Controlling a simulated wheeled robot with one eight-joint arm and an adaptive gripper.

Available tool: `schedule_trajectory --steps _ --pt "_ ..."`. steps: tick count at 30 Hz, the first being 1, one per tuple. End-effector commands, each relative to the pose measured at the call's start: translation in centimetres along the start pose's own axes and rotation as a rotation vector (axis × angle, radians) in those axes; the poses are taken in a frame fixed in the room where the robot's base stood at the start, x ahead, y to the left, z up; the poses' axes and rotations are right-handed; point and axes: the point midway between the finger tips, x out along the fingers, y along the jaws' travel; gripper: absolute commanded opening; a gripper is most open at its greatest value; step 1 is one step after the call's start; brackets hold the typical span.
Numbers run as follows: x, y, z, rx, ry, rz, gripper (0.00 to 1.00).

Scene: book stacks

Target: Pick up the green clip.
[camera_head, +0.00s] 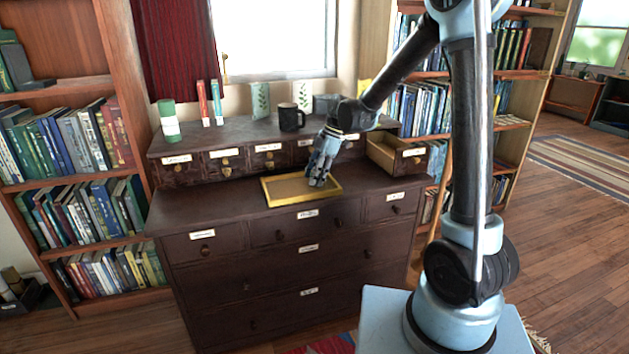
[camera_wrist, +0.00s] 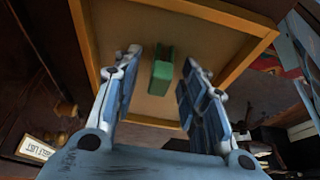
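The green clip (camera_wrist: 161,72) shows in the wrist view as a small green block on the floor of a shallow yellow-rimmed tray. The tray (camera_head: 270,203) lies on the dark wooden dresser in the head view; its rim also shows in the wrist view (camera_wrist: 238,78). My gripper (camera_wrist: 157,88) is open, one finger on each side of the clip in the picture, and seems a little apart from it. In the head view my gripper (camera_head: 319,181) points down over the right part of the tray and hides the clip.
The dresser (camera_head: 200,207) has a raised back row of small drawers, and one drawer (camera_head: 396,152) at the right stands open. A black mug (camera_head: 291,117) and a green-and-white canister (camera_head: 169,121) stand on the raised shelf. The dresser top left of the tray is clear.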

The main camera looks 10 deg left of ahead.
Motion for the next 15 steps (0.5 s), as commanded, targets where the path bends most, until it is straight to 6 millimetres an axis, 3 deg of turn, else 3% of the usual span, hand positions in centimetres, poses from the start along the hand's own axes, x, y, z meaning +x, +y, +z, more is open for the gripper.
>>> schedule_trajectory --steps 8,13,15 --pt "0.22 0.02 0.0 0.0 0.0 0.0 0.37" --pt "0.21 0.01 0.0 0.0 0.0 0.0 0.07" --pt "0.21 0.01 0.0 0.0 0.0 0.0 0.05"
